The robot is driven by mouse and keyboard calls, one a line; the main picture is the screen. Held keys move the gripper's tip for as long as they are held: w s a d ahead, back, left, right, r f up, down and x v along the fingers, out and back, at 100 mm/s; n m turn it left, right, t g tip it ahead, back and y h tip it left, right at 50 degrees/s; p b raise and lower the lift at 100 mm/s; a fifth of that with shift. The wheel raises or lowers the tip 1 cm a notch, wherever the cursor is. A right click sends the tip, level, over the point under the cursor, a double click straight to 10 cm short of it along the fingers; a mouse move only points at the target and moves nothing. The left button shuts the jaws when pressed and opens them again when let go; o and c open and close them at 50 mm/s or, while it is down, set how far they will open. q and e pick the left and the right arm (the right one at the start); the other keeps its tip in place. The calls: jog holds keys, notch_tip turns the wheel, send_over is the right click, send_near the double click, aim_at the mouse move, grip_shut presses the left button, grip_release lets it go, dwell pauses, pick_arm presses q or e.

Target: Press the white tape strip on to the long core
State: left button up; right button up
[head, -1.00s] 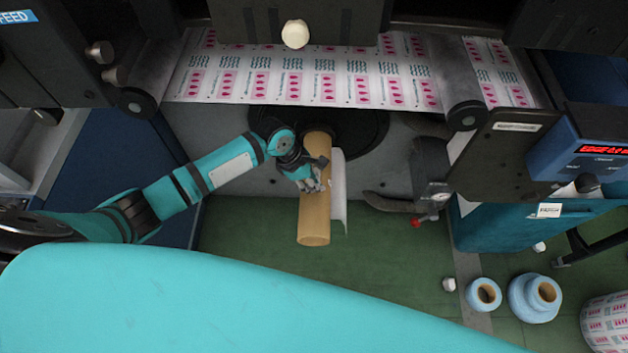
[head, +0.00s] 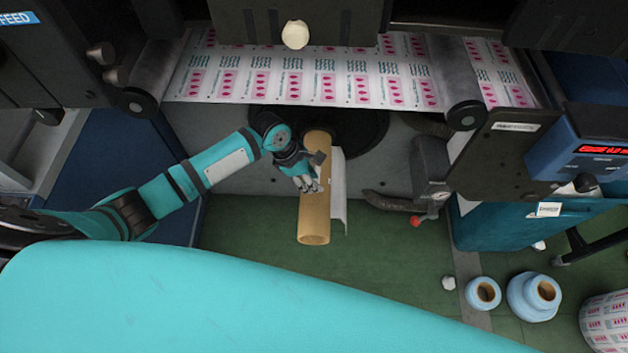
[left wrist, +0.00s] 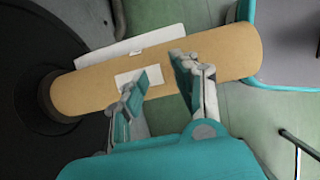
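The long core (head: 314,225) is a brown tube below the printed web, its near end toward me; it also lies across the left wrist view (left wrist: 225,62). A small white strip (left wrist: 125,78) lies against the core's surface, partly hidden by a finger. A longer white sheet (head: 338,190) runs along the core's right side; it also shows in the left wrist view (left wrist: 105,50). My left gripper (head: 312,184) is over the core. In the left wrist view its fingers (left wrist: 160,70) are apart with nothing between them; I cannot tell whether they touch the core. My right gripper is out of view.
The printed label web (head: 310,88) spans above the core. A black disc (head: 360,130) is behind the core's far end. A grey bracket with a red knob (head: 416,221) stands to the right. Blue rolls (head: 525,300) sit on the green floor at lower right.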

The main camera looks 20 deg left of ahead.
pick_arm(q)
jog(key=v, duration=1)
jog(key=shift+r, duration=0.15)
jog(key=s+a+f+m+y+p, duration=0.1)
jog(key=s+a+f+m, duration=0.2)
jog(key=f, duration=0.6)
jog(key=s+a+f+m+t+y+p, duration=0.1)
jog(key=s+a+f+m, duration=0.2)
jog(key=f, duration=0.6)
jog(key=s+a+f+m+y+p, duration=0.1)
jog(key=s+a+f+m, duration=0.2)
jog(key=f, duration=0.6)
jog(key=s+d+f+m, duration=0.1)
jog(key=s+f+m, duration=0.2)
jog(key=s, duration=0.6)
jog(key=s+d+f+m+g+y+p, duration=0.1)
jog(key=s+f+m, duration=0.3)
jog(key=s+m, duration=0.3)
jog(key=s+d+f+m+p, duration=0.1)
jog(key=s+f+m, duration=0.3)
jog(key=s, duration=0.9)
jog(key=shift+s+d+m, duration=0.25)
jog(key=shift+d+m, duration=0.15)
jog(key=shift+d, duration=0.15)
